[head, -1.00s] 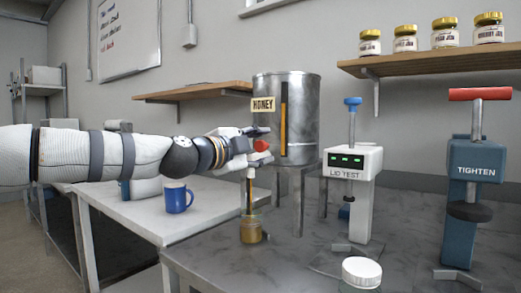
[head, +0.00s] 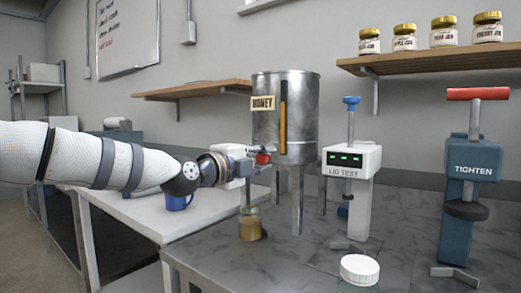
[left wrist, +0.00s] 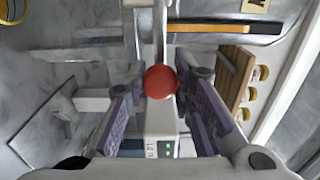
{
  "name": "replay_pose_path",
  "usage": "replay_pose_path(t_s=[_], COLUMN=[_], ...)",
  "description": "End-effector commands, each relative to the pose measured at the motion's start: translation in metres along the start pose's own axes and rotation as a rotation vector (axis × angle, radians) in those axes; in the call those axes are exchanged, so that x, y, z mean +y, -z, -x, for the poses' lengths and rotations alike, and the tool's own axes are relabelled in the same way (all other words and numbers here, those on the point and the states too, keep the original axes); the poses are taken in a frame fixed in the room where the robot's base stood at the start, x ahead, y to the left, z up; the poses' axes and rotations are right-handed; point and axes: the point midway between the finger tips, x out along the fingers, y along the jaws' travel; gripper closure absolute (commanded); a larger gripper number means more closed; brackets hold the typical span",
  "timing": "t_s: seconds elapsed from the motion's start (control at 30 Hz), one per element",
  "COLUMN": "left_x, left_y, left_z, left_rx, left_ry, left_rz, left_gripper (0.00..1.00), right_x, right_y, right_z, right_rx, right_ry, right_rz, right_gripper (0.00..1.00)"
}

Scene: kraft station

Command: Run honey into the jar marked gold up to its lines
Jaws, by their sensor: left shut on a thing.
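The metal honey tank (head: 265,115) stands on legs on the dark bench, with a HONEY label and an amber strip up its side. My left gripper (head: 255,160) is shut on the red tap knob (head: 263,157) at the tank's front. The knob also shows between the purple-padded fingers in the left wrist view (left wrist: 160,82). A glass jar (head: 250,228) stands upright below the tap with amber honey in it. Its lines and any gold mark are too small to make out. No honey stream shows clearly between tap and jar. My right gripper is out of view.
A white lid (head: 360,269) lies at the bench front. The LID TEST device (head: 352,162) and blue TIGHTEN press (head: 473,170) stand to the right. A blue mug (head: 178,201) is on the left table. Several gold-lidded jars line the shelf (head: 435,60).

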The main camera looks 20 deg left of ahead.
Motion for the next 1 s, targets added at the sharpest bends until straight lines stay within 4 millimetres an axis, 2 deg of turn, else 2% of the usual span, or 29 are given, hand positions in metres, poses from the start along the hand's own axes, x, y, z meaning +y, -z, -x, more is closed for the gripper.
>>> replay_pose_path(t_s=[0.27,0.3,0.37,0.4,0.67,0.77,0.87,1.0], left_x=[0.001,0.001,0.001,0.001,0.001,-0.001,-0.001,-0.001], left_y=[-0.001,-0.001,-0.001,-0.001,0.0,0.0,0.0,0.0], left_z=[0.0,0.0,0.0,0.0,0.0,0.008,0.031,0.077], left_rx=[0.0,0.0,0.0,0.0,0.0,0.001,0.001,0.001], left_ry=[0.001,0.001,0.0,0.0,0.001,0.002,0.002,0.003], left_rz=[-0.013,-0.012,-0.012,-0.011,-0.01,-0.012,-0.011,-0.009], left_gripper=[1.0,0.73,0.59,0.56,0.56,0.56,0.56,0.56], right_x=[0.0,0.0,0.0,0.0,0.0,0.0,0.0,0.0], right_y=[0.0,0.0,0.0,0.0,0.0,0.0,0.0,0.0], right_z=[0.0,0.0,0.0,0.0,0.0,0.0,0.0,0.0], right_rx=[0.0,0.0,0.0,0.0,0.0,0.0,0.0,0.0], right_ry=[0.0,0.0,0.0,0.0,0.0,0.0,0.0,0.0], right_rz=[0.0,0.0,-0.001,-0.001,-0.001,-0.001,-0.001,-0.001], right_gripper=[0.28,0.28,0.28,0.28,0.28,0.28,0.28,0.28])
